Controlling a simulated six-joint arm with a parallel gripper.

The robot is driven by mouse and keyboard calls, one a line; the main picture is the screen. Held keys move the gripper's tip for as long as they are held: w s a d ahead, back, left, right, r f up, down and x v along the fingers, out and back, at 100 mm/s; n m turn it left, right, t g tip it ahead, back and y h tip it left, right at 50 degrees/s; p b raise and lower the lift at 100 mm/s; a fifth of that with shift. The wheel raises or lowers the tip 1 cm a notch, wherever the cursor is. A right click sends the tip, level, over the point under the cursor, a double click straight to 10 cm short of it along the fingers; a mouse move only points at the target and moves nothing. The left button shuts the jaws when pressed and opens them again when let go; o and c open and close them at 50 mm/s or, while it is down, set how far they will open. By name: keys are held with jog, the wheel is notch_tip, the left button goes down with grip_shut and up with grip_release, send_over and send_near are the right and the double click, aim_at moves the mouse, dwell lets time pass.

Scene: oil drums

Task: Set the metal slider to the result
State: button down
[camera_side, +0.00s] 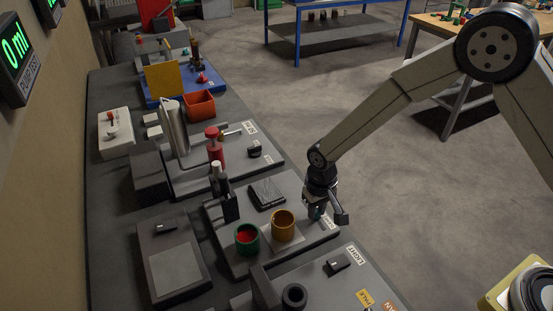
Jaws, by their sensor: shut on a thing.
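My gripper (318,212) points down at the right front edge of the middle grey panel (225,213), beside a white label (329,223). Its fingers are shut on a small part there, mostly hidden by the gripper. I cannot tell whether this part is the metal slider. On the same panel, left of my gripper, stand an orange-brown cup (284,225) and a green cup with red inside (247,238). A dark flat pad (266,194) lies behind them. A black-and-white upright piece (229,201) stands at the panel's left.
A near panel (320,289) carries a dark knob (338,264) and a black ring (294,296). A grey box (173,264) lies left.

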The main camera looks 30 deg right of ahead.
aim_at(323, 227)
jog(key=shift+s, duration=1.7)
jog(key=c, duration=0.5)
grip_release()
jog(key=shift+r, duration=0.1)
jog(key=shift+r, duration=3.85)
